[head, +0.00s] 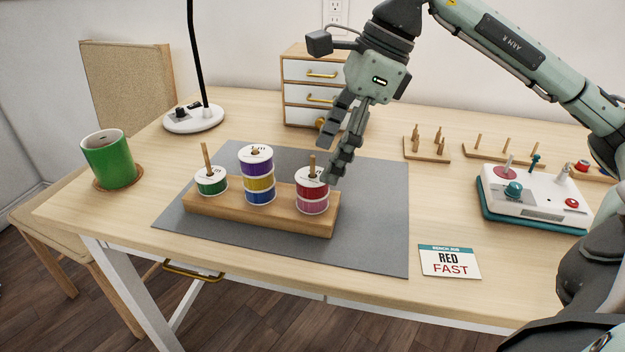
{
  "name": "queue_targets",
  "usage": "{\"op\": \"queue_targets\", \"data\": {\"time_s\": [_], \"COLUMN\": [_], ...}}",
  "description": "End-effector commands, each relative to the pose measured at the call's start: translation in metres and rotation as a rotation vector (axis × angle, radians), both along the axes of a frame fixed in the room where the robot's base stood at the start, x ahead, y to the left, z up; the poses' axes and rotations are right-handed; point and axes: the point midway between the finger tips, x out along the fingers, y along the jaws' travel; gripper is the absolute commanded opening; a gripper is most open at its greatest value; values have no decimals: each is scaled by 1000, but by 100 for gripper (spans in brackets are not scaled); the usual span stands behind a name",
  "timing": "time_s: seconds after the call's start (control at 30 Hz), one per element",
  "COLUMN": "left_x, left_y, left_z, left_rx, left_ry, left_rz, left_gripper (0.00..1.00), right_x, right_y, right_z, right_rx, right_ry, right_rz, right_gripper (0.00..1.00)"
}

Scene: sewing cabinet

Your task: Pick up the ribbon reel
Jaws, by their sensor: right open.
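A wooden stand (262,213) with three pegs sits on the grey mat (378,218). A green ribbon reel (211,184) is on the left peg. The middle peg holds a purple reel (257,168) on top, a yellow reel (259,184) under it and a blue reel (260,197) lowest. The right peg holds a red reel (312,189) above a pink reel (312,205). My right gripper (334,172) is open, pointing down just above and right of the red reel, behind its peg; whether it touches cannot be told. My left gripper is not in view.
A card reading "RED FAST" (450,262) lies right of the mat. A white and teal device (535,201) and small peg racks (427,150) are at right. A green mug (109,158), a lamp base (194,119) and a drawer unit (305,93) stand left and behind. The mat's front is clear.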

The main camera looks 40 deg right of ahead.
Motion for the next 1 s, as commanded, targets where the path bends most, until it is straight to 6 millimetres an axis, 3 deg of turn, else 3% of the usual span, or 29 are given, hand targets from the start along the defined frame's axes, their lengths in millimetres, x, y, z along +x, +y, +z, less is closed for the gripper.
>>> {"op": "queue_targets", "data": {"time_s": [0.13,0.3,0.57,0.93,1.0], "left_x": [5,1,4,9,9], "left_y": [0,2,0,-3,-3], "left_z": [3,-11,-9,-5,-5], "left_rx": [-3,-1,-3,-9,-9], "left_ry": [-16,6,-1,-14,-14], "left_rz": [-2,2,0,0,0], "left_gripper": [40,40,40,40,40], "right_x": [6,10,10,10,10], "right_y": [12,17,17,17,17], "right_z": [-19,-37,-39,-38,-38], "right_rx": [3,3,2,3,3], "right_ry": [3,2,1,0,0], "right_rz": [4,2,1,1,1], "right_gripper": [70,70,70,24,23]}}
